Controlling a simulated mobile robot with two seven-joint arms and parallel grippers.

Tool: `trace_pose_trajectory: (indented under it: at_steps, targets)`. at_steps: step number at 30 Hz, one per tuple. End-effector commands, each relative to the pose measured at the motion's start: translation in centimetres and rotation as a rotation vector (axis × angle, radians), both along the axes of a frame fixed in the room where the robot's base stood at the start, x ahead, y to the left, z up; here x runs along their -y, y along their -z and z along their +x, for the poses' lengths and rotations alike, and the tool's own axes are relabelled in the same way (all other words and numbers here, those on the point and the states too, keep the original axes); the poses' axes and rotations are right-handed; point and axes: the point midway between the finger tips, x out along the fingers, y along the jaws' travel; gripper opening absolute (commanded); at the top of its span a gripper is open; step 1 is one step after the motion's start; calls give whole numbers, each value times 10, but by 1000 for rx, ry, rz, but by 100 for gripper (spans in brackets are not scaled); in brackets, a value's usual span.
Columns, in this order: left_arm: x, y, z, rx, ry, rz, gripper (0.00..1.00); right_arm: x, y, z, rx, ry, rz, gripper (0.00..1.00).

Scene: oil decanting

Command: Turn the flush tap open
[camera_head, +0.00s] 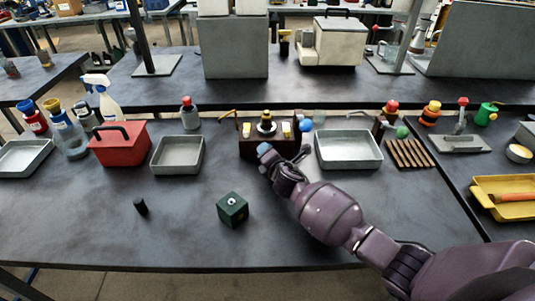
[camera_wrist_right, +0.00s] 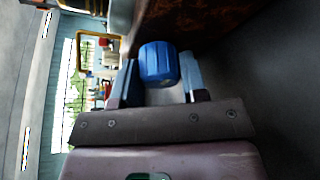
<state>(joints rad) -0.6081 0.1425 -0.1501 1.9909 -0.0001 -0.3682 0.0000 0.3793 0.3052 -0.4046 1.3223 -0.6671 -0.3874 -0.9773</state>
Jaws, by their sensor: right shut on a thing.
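A dark brown rack (camera_head: 246,153) stands at the middle of the bench, with a dark, pale-topped fitting (camera_head: 266,127) and small yellow-white parts on it. A blue ribbed knob (camera_head: 264,148) sits at the rack's front face; I take it for the flush tap. In the right wrist view the knob (camera_wrist_right: 158,63) is between my fingers. My right gripper (camera_head: 268,154) is shut on it, and it also shows in the right wrist view (camera_wrist_right: 158,88). The fingers hide part of the knob, so its turn angle cannot be told. My left gripper is not in view.
Grey trays (camera_head: 177,168) (camera_head: 375,163) flank the rack. A red toolbox (camera_head: 108,157) is at left. A green block (camera_head: 232,221) and a black cylinder (camera_head: 141,207) stand in front. A wooden slatted rack (camera_head: 408,154) is at right. The bench front is mostly clear.

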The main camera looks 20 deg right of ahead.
Motion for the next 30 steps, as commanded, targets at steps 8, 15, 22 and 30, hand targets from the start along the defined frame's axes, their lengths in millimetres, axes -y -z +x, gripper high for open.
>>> trace_pose_trajectory:
  at_steps: [8, 15, 22, 30]
  targets:
    - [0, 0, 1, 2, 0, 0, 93, 0, 1, 0, -1, 0, 1, 65]
    - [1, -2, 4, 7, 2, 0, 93, 0, 0, -1, -1, 0, 0, 65]
    - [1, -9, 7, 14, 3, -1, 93, 2, -5, -20, 0, 0, 0, 65]
    - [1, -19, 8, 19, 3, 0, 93, 4, -14, -66, -1, -1, 1, 65]
